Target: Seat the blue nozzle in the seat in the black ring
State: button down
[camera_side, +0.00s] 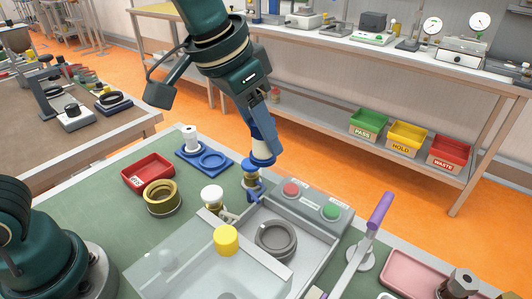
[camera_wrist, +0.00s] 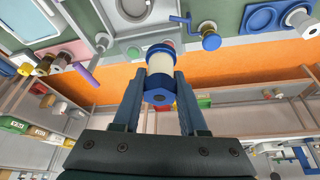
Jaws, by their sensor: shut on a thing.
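My gripper (camera_side: 264,122) is shut on the blue nozzle (camera_side: 263,158), a cream body with blue bands, held in the air above the bench. In the wrist view the nozzle (camera_wrist: 161,72) sits between the two fingers of my gripper (camera_wrist: 158,88). A dark grey ring (camera_side: 262,240), likely the black ring, lies flat in the grey machine below and in front of the nozzle. The nozzle is clear of the ring. The seat inside the ring is too small to make out.
The grey machine has a red button (camera_side: 291,188), a green button (camera_side: 331,211), a clear cover (camera_side: 180,258) and a yellow knob (camera_side: 227,240). A blue valve (camera_side: 252,182) stands close below the nozzle. A purple-handled lever (camera_side: 379,210) rises at right.

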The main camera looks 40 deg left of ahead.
jog(key=s+d+m, duration=0.2)
jog(key=s+d, duration=0.1)
jog(key=d, duration=0.2)
jog(key=shift+h, duration=0.4)
jog(key=shift+w+f, duration=0.1)
jog(key=shift+f, duration=5.2)
jog(key=shift+f, duration=1)
grip_release()
jog(key=shift+r, duration=0.1)
notch_tip(320, 180, up, 7)
